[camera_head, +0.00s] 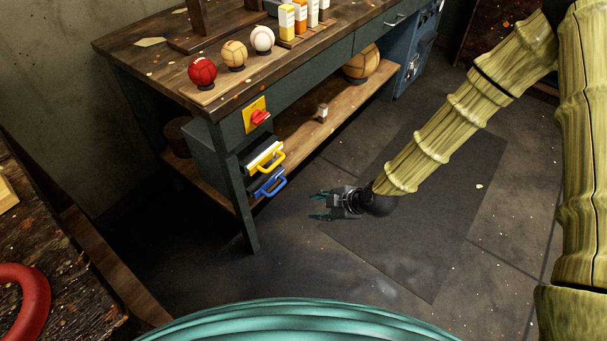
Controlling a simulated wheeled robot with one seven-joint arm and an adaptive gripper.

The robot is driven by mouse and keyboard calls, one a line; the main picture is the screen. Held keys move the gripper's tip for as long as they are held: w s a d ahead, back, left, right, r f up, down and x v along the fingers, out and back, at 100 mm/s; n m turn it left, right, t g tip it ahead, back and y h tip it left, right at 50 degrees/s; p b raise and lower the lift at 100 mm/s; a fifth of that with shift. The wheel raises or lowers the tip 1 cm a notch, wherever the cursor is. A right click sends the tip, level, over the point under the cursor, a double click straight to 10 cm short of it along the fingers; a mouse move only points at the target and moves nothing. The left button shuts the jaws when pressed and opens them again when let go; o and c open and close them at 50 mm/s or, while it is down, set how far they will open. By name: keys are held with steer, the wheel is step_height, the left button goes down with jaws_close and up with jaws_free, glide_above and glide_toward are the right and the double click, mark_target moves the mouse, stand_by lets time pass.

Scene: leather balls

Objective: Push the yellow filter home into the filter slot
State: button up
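The yellow filter (264,158) is a yellow-framed panel with a yellow handle. It juts out from the front of a dark box under the workbench, above a blue-handled filter (268,184). The filter slot behind it is mostly hidden by the filter and the bench leg. My gripper (318,205) is to the right of the two filters and apart from them, over the floor. Its fingers are spread and point left, with nothing between them.
The workbench (140,68) has a front leg (241,205) just left of the filters. A yellow plate with a red knob (258,116) sits above them. Balls, including a red one (202,71), stand on top. A dark mat (430,230) lies on the open floor.

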steer(key=w+a+r+n+t+y+b, duration=0.1)
steer(key=w+a+r+n+b, duration=0.1)
steer(key=w+a+n+b, duration=0.4)
steer(key=n+y+b, duration=0.1)
steer(key=n+b, duration=0.1)
steer(key=n, duration=0.2)
glide_toward(279, 162)
steer(key=shift+t, duration=0.3)
steer(key=b+x, duration=0.1)
steer(key=x, duration=0.3)
steer(key=b+x, duration=0.1)
steer(key=x, duration=0.4)
steer(key=shift+s+f, duration=0.2)
steer(key=shift+s, duration=0.05)
jaws_close()
